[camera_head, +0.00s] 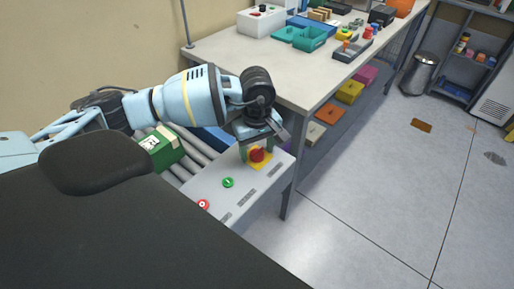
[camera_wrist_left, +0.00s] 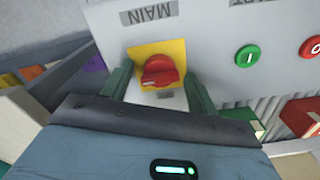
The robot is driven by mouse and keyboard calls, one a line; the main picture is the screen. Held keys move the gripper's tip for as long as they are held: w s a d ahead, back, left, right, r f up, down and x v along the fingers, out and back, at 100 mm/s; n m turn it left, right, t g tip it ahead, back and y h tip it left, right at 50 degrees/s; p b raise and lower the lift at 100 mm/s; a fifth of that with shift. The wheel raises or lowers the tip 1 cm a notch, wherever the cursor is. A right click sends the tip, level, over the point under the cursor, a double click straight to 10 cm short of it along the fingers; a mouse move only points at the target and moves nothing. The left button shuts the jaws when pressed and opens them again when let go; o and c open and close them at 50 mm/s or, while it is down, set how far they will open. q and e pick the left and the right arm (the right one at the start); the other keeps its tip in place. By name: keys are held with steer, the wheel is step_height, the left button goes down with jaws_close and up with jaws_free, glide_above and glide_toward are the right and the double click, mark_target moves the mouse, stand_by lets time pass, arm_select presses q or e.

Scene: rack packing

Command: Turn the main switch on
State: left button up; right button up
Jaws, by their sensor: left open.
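The main switch (camera_head: 257,155) is a red rotary knob on a yellow square plate, on the sloped grey control panel (camera_head: 215,190). In the left wrist view the red knob (camera_wrist_left: 160,71) sits below the label MAIN. My left gripper (camera_head: 256,150) is over the switch. In the left wrist view its two green fingers (camera_wrist_left: 158,88) are open, one on each side of the knob. I cannot tell whether they touch it. The knob's turned position is hard to read. My right gripper is in neither view.
A green start button (camera_head: 228,182) and a red stop button (camera_head: 203,204) are on the same panel. A green box (camera_head: 160,148) lies on the roller conveyor behind. A workbench (camera_head: 290,85) with bins stands close behind the panel.

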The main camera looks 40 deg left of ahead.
mark_target(257, 150)
arm_select(q)
step_height(257, 150, up, 6)
steer(key=shift+r, duration=0.95)
